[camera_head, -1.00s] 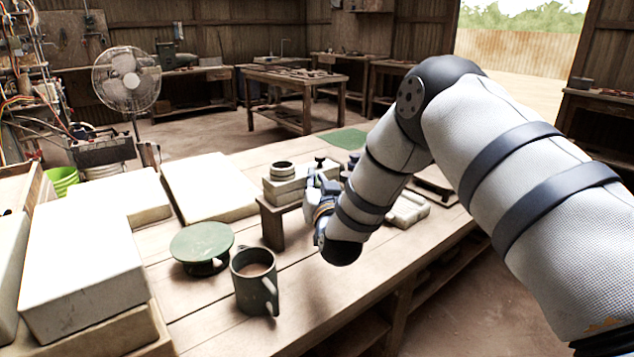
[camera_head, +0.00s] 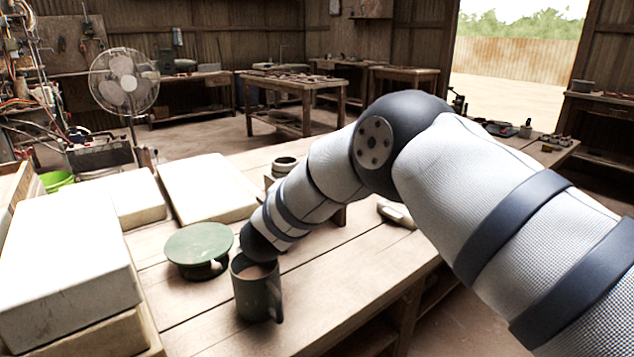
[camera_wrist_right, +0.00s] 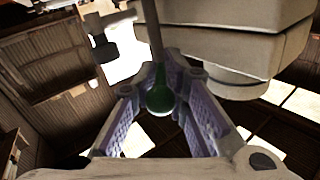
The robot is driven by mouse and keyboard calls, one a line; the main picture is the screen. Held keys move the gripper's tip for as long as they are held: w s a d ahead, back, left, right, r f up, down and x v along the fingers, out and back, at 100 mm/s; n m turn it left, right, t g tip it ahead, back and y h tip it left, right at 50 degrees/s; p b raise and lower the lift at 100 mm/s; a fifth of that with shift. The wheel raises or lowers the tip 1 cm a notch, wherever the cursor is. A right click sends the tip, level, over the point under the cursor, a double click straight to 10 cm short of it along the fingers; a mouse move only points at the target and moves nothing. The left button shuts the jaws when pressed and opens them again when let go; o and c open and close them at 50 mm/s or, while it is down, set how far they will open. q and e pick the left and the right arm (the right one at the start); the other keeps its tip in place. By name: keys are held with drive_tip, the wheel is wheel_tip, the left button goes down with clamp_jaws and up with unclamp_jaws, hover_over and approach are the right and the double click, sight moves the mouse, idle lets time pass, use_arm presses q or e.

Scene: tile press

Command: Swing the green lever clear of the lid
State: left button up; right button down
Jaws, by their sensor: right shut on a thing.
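In the right wrist view the green lever knob (camera_wrist_right: 160,98) sits on a thin metal rod between the purple-lined fingers of my right gripper (camera_wrist_right: 162,82). The fingers are shut on it. The rod runs upward in that view, beside the pale stacked blocks of the press (camera_wrist_right: 250,40). I cannot tell which block is the lid. In the head view my right arm covers the lever, my right gripper and most of the press; a dark ring (camera_head: 285,162) on the press shows behind the forearm. My left gripper is not in view.
A dark mug (camera_head: 257,289) and a green round turntable (camera_head: 198,246) stand close to my right forearm on the wooden bench (camera_head: 330,285). Pale slabs (camera_head: 207,185) and blocks (camera_head: 65,260) fill the bench's left side. The bench front is clear right of the mug.

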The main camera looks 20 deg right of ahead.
drive_tip(key=shift+a+f+g, duration=0.2)
drive_tip(key=shift+g, duration=0.2)
drive_tip(key=c, duration=1.8)
unclamp_jaws()
drive_tip(key=shift+o, duration=0.4)
drive_tip(key=shift+r+h, duration=0.15)
drive_tip(key=shift+h, duration=0.15)
